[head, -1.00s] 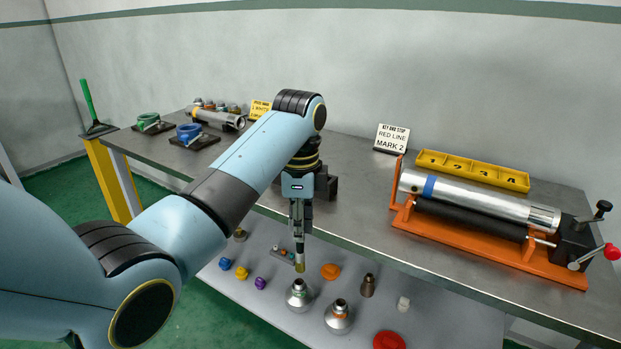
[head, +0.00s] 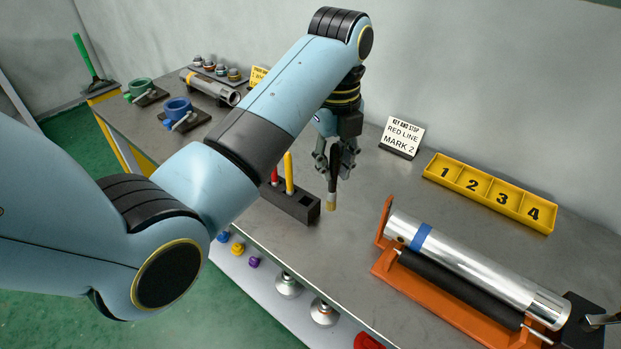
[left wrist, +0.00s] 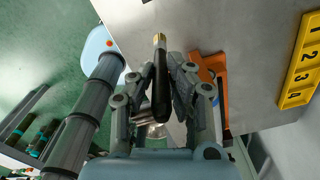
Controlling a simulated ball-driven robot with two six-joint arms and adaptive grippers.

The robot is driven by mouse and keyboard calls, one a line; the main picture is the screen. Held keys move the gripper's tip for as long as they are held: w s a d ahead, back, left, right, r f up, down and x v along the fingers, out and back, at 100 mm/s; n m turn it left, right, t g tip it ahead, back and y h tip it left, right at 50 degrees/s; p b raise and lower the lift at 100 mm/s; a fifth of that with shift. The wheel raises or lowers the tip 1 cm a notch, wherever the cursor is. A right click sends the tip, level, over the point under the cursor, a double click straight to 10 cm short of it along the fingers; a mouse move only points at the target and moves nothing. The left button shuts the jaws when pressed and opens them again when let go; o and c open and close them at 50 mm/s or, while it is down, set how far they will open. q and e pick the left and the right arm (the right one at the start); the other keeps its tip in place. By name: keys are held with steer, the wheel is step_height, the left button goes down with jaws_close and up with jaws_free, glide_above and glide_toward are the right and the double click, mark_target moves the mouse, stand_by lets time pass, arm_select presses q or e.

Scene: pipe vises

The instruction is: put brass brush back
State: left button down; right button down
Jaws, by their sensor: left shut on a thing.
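My left gripper (head: 335,160) is shut on the brass brush (head: 331,200), which hangs nearly upright with its brass-coloured tip down. In the left wrist view the brush's dark handle (left wrist: 160,95) sits between the fingers of the left gripper (left wrist: 163,85). The brush is just right of a black holder block (head: 310,207) on the bench, apart from it in the picture. The holder carries a red tool (head: 274,176) and a yellow tool (head: 289,172), and a square slot at its right end shows empty.
An orange roller stand (head: 385,262) with a silver pipe (head: 470,262) stands at the right. A yellow numbered tray (head: 490,192) and a sign (head: 401,138) are behind. Blue (head: 178,112) and green (head: 140,90) vises are at the far left. Open bench lies right of the brush.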

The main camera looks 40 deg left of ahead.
arm_select(q)
steer(key=w+a+f, duration=0.2)
steer(key=a+f, duration=0.5)
steer(key=f, duration=0.1)
steer(key=shift+a+f+p, duration=0.2)
steer(key=shift+f+p, duration=0.05)
steer(key=shift+p, duration=0.1)
arm_select(e)
steer(key=shift+w+a+r, duration=0.25)
steer(key=shift+w+r, duration=0.1)
steer(key=shift+r, duration=0.1)
arm_select(q)
steer(key=shift+f, duration=0.15)
arm_select(e)
steer(key=shift+d, duration=0.1)
arm_select(q)
steer(key=c, duration=1.3)
jaws_free()
step_height(320, 180, up, 12)
steer(key=shift+s+r+b, duration=0.1)
steer(key=shift+r+b, duration=0.05)
steer(key=shift+b, duration=0.15)
arm_select(e)
steer(key=shift+a+f, duration=0.2)
steer(key=shift+f, duration=0.15)
